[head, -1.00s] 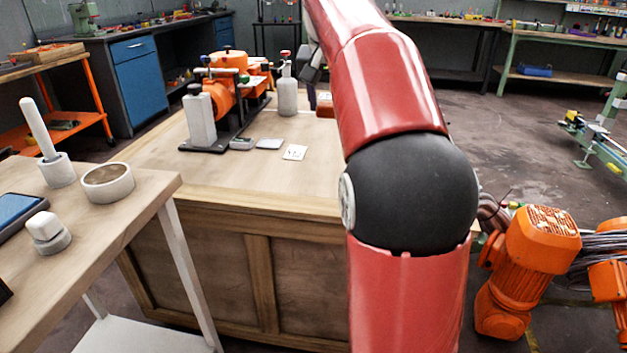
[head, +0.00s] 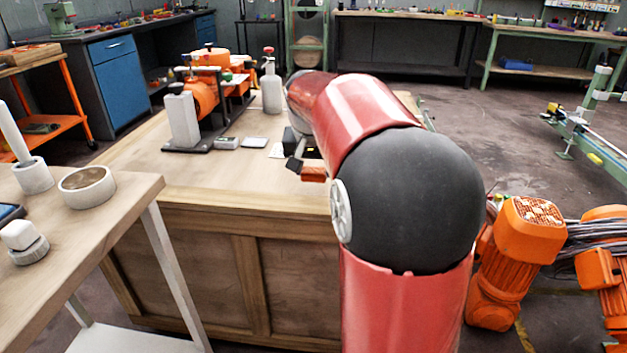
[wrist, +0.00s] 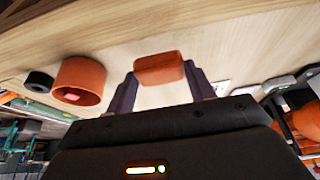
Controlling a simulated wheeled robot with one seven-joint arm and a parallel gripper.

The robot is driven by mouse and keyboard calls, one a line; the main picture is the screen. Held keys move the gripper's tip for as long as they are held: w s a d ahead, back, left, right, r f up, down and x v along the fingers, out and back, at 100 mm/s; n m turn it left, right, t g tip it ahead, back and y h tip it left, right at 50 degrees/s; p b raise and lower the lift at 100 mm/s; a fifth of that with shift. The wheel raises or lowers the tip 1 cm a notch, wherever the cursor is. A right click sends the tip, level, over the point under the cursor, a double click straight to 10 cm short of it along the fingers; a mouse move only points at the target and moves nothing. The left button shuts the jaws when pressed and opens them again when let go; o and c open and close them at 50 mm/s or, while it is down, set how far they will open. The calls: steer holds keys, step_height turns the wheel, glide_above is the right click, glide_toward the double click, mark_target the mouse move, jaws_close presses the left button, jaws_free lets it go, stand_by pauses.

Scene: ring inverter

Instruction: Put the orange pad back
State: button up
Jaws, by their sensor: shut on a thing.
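The orange pad (wrist: 160,68) is a small block with rounded edges. In the wrist view my gripper (wrist: 161,76) is shut on it, one dark finger at each side. In the head view the pad (head: 314,172) shows as a small orange piece beside a dark finger of my gripper (head: 302,167), over the right part of the wooden bench (head: 200,187). My red arm hides much of that end of the bench. I cannot tell whether the pad touches the bench top.
An orange cup-like ring (wrist: 78,82) and a black ring (wrist: 38,80) stand beside my gripper in the wrist view. An orange machine (head: 203,98) and a grey bottle (head: 271,85) stand farther back. A side table (head: 120,188) is at the left. The bench's near-left top is clear.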

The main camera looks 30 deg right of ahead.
mark_target(313, 173)
steer(key=shift+f, duration=1.7)
steer(key=shift+f, duration=0.15)
steer(key=o, duration=0.9)
steer(key=v, duration=1.2)
steer(key=s+a+f+n+y, duration=0.1)
steer(key=s+a+f+n, duration=0.1)
steer(key=s+a+f, duration=0.2)
steer(key=s+a+f+n+t, duration=0.1)
steer(key=s+a+f, duration=0.3)
steer(key=s, duration=0.7)
steer(key=s+a+f+n+y, duration=0.1)
steer(key=s+a+f+n, duration=0.2)
steer(key=s, duration=0.4)
steer(key=shift+s+a+f+n+t+y, duration=0.2)
steer(key=shift+a+f+n+t+y, duration=0.15)
steer(key=shift+a+f, duration=0.4)
